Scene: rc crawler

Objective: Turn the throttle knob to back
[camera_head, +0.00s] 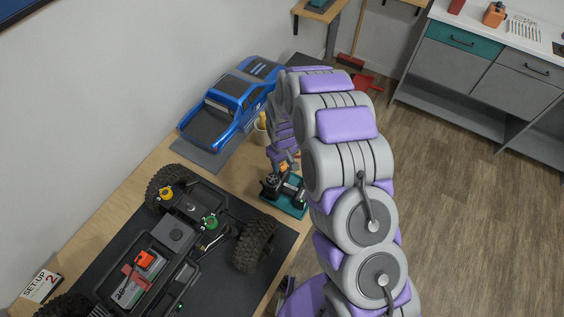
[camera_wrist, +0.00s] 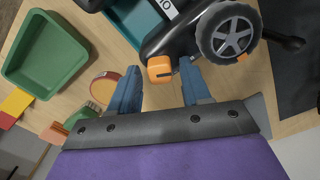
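The radio transmitter (camera_head: 288,190) is black and stands on a teal base on the wooden workbench. In the wrist view its body (camera_wrist: 185,38) and its grey-spoked wheel (camera_wrist: 232,37) fill the top. A small orange knob (camera_wrist: 159,68), which looks like the throttle knob, sticks out from the body's near edge. My gripper (camera_wrist: 161,80) is open, its two blue fingers either side of the knob with a small gap to each. In the head view my gripper (camera_head: 284,165) is just above the transmitter and partly hides it.
A crawler chassis (camera_head: 175,235) lies on a dark mat at the left. A blue truck body (camera_head: 232,105) is behind it. In the wrist view a green tray (camera_wrist: 45,55) and a round orange-rimmed item (camera_wrist: 104,88) lie left of my fingers. Open floor is at the right.

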